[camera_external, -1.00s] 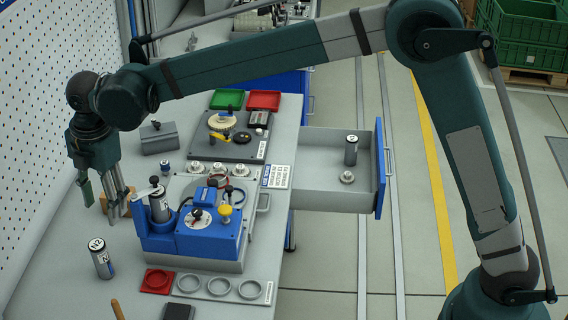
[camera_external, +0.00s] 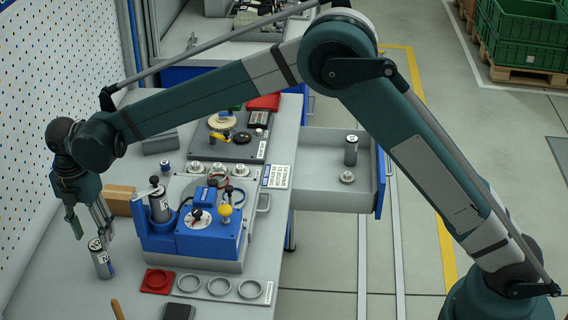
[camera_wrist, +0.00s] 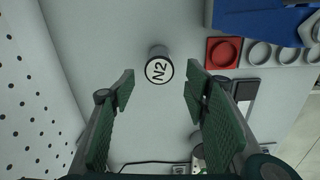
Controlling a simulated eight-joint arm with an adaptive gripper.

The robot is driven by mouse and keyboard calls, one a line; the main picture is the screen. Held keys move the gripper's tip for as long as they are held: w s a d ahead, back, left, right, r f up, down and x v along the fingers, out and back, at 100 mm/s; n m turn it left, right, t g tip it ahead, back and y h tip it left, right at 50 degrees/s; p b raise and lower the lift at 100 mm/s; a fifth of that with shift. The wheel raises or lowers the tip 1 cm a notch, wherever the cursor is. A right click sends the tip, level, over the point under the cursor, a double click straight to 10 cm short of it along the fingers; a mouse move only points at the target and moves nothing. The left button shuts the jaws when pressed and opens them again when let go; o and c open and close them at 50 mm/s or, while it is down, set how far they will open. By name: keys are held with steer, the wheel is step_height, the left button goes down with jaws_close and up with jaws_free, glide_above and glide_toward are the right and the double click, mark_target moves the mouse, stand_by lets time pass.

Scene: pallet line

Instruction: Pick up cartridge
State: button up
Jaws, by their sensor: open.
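A grey cartridge (camera_external: 103,263) with a white top and dark band stands upright on the bench at the front left. In the wrist view its white top (camera_wrist: 159,70) reads "N2" and sits between my fingertips as seen from above. My gripper (camera_external: 92,236) is open and empty, pointing down just above and slightly behind the cartridge. In the wrist view its two green-padded fingers (camera_wrist: 159,84) are spread wide, with no contact visible. Another grey cartridge (camera_external: 158,205) stands in the blue fixture (camera_external: 208,238), and a similar one (camera_external: 351,151) stands in the open drawer.
A red ring holder (camera_external: 157,281) and several grey ring holders lie right of the cartridge. A cardboard-coloured block (camera_external: 120,200) stands behind my gripper. The pegboard wall (camera_external: 50,90) is close on the left. The drawer (camera_external: 330,200) sticks out right.

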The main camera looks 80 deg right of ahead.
mark_target(96, 245)
step_height(96, 245, down, 6)
steer(key=shift+r, duration=0.2)
steer(key=shift+f, duration=1.3)
steer(key=shift+f, duration=0.15)
steer(key=shift+f, duration=2.45)
steer(key=c, duration=1.1)
